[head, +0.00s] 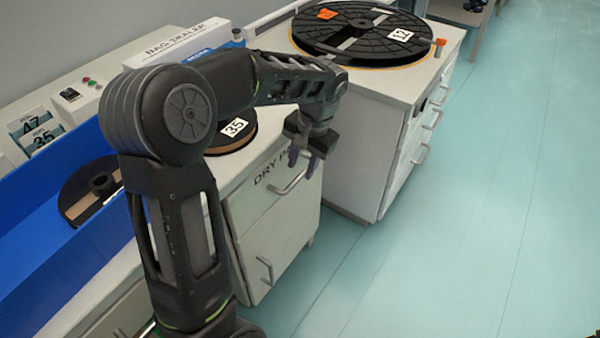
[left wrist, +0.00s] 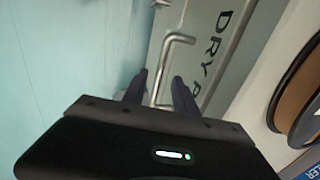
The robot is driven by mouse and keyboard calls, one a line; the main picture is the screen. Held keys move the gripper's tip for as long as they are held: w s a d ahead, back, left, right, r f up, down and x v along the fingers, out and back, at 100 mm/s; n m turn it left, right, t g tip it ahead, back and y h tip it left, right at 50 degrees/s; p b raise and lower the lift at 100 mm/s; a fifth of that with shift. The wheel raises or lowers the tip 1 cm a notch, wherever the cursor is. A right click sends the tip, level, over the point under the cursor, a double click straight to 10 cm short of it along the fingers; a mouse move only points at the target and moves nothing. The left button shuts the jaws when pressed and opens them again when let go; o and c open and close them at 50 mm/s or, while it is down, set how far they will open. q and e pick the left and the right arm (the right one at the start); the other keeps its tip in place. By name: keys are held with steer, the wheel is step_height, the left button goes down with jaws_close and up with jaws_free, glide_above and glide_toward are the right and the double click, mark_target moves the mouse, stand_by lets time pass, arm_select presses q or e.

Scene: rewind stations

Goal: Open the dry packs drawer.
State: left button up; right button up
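The dry packs drawer (head: 265,193) is the top drawer of a light grey cabinet; its label reads "DRY P" before my gripper hides the rest. The drawer looks closed, flush with the cabinet. Its metal bar handle (head: 290,186) sits just below my left gripper (head: 303,158). In the left wrist view, the handle (left wrist: 166,65) runs between the two fingers of my left gripper (left wrist: 160,82), which are apart, with gaps beside the bar. The drawer front (left wrist: 215,45) shows part of its label there. My right gripper is not in view.
A lower door with a handle (head: 265,270) is under the drawer. A second cabinet (head: 365,150) with a large black reel (head: 365,40) stands behind it. The floor to the right is clear.

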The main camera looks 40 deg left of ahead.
mark_target(299, 177)
arm_select(q)
steer(key=f, duration=0.3)
steer(key=shift+a+f, duration=0.1)
steer(key=shift+a, duration=0.25)
steer(key=shift+c, duration=0.3)
jaws_close()
stand_by(0.8)
